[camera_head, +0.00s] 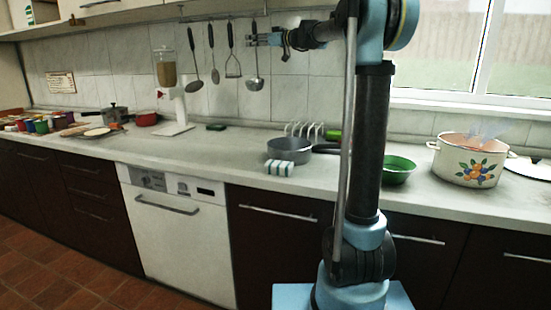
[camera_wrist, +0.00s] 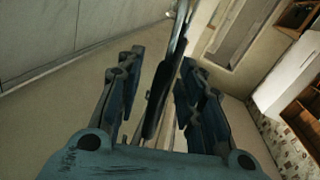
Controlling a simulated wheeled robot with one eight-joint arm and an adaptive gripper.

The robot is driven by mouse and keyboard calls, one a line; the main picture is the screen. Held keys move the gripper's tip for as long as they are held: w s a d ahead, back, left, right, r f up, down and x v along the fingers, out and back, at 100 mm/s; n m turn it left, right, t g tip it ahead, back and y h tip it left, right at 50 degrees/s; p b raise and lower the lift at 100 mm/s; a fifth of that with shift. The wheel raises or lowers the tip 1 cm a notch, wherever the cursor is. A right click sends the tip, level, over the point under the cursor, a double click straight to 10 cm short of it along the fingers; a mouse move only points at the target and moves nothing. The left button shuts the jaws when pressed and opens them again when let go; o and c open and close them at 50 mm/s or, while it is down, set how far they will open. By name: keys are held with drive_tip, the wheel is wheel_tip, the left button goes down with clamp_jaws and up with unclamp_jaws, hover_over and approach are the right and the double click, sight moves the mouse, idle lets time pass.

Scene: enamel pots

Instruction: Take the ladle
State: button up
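The ladle (camera_head: 255,84) hangs upright on the wall rail, the rightmost of several hanging utensils, with its round metal bowl at the bottom. My gripper (camera_head: 252,40) is at the height of its handle, coming from the right. In the wrist view, my gripper (camera_wrist: 160,75) is open, with one finger on each side of a dark handle (camera_wrist: 157,100) with a metal shaft. The handle looks apart from both fingers. The fingertips cover part of the handle in the head view.
A potato masher (camera_head: 233,66), a skimmer (camera_head: 213,70) and a spoon (camera_head: 194,82) hang to the left. Below on the counter stand a grey pan (camera_head: 288,151), a toast rack (camera_head: 303,130) and a green bowl (camera_head: 397,170). A floral enamel pot (camera_head: 467,160) stands right.

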sight(255, 32)
clamp_jaws()
drive_tip(key=shift+r, duration=1.55)
drive_tip(key=shift+w, duration=0.1)
drive_tip(key=s+a, duration=0.3)
drive_tip(key=s, duration=0.6)
drive_tip(key=shift+s+a, duration=0.2)
drive_tip(key=shift+s, duration=0.15)
idle(0.4)
